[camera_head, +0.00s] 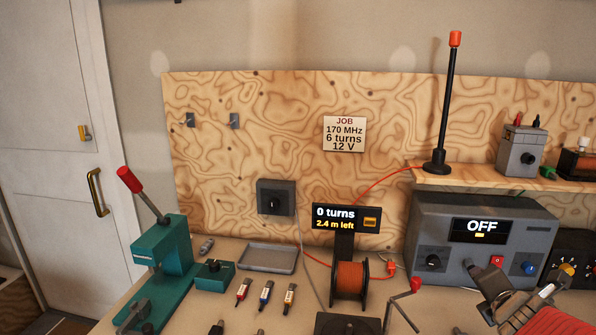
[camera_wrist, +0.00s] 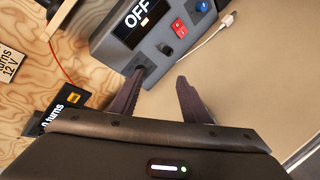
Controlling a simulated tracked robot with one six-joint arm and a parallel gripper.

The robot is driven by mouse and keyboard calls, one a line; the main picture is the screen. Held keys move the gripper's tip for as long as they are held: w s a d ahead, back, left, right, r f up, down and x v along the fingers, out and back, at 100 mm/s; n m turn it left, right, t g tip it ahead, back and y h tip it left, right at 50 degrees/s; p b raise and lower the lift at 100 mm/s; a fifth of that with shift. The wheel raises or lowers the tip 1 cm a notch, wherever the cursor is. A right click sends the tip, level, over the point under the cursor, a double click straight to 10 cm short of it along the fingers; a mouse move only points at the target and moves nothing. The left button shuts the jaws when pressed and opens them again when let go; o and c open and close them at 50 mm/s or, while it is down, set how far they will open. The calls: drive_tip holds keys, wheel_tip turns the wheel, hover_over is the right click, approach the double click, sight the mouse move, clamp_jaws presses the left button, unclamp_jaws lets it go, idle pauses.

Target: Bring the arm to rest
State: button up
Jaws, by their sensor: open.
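My gripper (camera_head: 518,280) is at the lower right in the head view, in front of the grey power supply (camera_head: 485,225). Part of my arm, with a red section, is cut off by the bottom right edge. In the wrist view my gripper (camera_wrist: 161,76) has its two dark fingers apart with nothing between them. The fingers point toward the front of the power supply (camera_wrist: 150,45), whose display reads OFF. I cannot tell how far the fingertips are from it.
A workbench holds a teal lever press (camera_head: 165,265), a grey tray (camera_head: 267,258), an orange wire spool (camera_head: 350,280) under a "0 turns" display (camera_head: 346,218), and a crank with a red knob (camera_head: 415,284). A black antenna (camera_head: 447,110) stands on the shelf. Bare tabletop (camera_wrist: 245,85) shows right of the fingers.

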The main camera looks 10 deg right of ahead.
drive_tip(key=s+a+f+m+g+y, duration=0.1)
drive_tip(key=s+a+m+g+y, duration=0.1)
drive_tip(key=s+a+m, duration=0.2)
drive_tip(key=s+a+f+m+g+y, duration=0.1)
drive_tip(key=s+a+m+y, duration=0.1)
drive_tip(key=s+a+m, duration=0.3)
drive_tip(key=s+a+f+m+g+y, duration=0.1)
drive_tip(key=s+a+m, duration=0.3)
drive_tip(key=a+m, duration=0.7)
drive_tip(key=a+g+y, duration=0.1)
drive_tip(key=a, duration=0.9)
drive_tip(key=shift+s+a+m+g, duration=0.15)
drive_tip(key=shift+s+m+g, duration=0.15)
drive_tip(key=shift+s, duration=0.1)
